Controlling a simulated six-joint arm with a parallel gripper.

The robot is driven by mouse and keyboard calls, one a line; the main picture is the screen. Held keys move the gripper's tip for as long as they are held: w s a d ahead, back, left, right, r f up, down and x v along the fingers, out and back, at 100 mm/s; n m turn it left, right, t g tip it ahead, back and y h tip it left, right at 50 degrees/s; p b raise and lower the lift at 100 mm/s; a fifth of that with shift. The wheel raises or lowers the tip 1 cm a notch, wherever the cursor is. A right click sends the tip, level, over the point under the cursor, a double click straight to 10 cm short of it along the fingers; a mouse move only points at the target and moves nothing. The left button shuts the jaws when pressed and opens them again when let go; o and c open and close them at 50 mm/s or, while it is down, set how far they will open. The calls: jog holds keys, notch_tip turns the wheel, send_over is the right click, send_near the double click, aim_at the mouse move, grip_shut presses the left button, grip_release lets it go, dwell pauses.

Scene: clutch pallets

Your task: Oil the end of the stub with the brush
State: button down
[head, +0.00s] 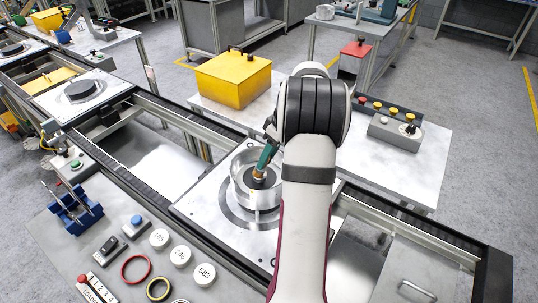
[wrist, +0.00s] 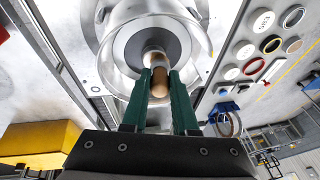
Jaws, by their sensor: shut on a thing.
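A round metal clutch housing (head: 240,190) sits on a pallet plate (head: 190,205) in the middle of the conveyor. In the wrist view the housing (wrist: 112,62) is open toward me, with a grey disc (wrist: 178,40) inside. My gripper (head: 264,164) has green fingers and is over the housing. In the wrist view my gripper (wrist: 158,85) is shut on the wooden-handled brush (wrist: 159,84). The brush points down into the centre of the housing, where the stub is. The brush covers the stub's end, so I cannot tell whether they touch.
A yellow box (head: 234,80) stands on the table behind the conveyor. A grey button box (head: 394,132) is at the right. Numbered discs (head: 181,255), rings (head: 136,269) and a blue rack (head: 76,208) are on the front bench. My arm hides part of the pallet.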

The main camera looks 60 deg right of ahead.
jog(key=shift+a, duration=0.15)
jog(key=shift+r, duration=3)
jog(key=shift+r, duration=1.5)
